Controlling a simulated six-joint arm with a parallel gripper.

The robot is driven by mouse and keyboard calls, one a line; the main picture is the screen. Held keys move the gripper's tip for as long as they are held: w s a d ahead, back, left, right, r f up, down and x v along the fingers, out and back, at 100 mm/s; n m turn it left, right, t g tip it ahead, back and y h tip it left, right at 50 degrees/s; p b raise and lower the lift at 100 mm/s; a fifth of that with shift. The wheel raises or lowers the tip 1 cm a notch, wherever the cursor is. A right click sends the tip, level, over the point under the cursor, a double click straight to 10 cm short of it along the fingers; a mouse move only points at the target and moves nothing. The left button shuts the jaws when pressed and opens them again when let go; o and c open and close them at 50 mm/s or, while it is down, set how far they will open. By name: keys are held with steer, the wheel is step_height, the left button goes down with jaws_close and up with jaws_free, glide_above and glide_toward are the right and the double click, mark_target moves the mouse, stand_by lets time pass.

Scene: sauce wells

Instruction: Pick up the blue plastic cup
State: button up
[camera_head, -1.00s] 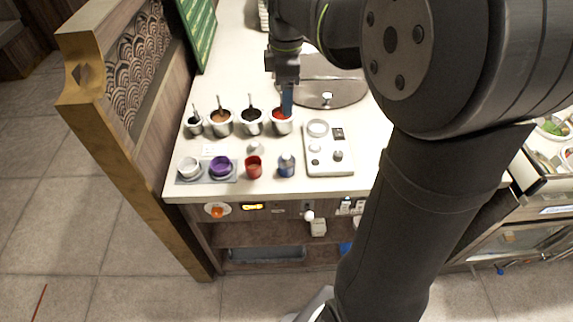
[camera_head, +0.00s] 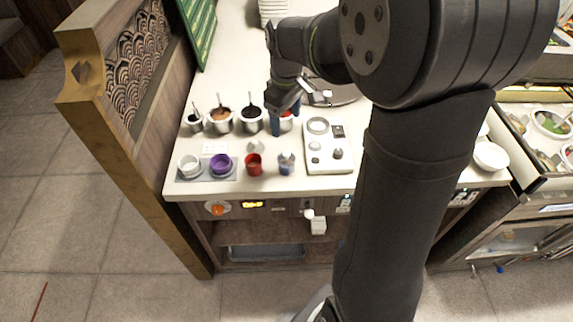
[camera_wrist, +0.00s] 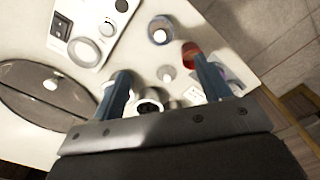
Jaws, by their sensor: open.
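The blue plastic cup (camera_head: 286,168) stands upright on the white counter, at the right end of the front row of small cups. It also shows in the wrist view (camera_wrist: 160,32), beyond my fingertips. My gripper (camera_head: 285,122) has two blue fingers spread apart with nothing between them. It is over the sauce wells, behind the blue cup and apart from it. In the wrist view the open fingers (camera_wrist: 160,70) point toward the row of cups.
Left of the blue cup stand a red cup (camera_head: 254,168), a purple cup (camera_head: 221,168) and a white cup (camera_head: 190,169). Several sauce wells (camera_head: 221,124) with ladles stand behind. A white panel with knobs (camera_head: 328,165) lies to the right. A small pale cone (camera_head: 255,146) sits behind the red cup.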

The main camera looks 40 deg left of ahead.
mark_target(286, 152)
step_height(286, 152, down, 16)
steer(key=shift+a+r, duration=0.1)
stand_by(0.5)
steer(key=shift+c, duration=0.2)
steer(key=c, duration=0.8)
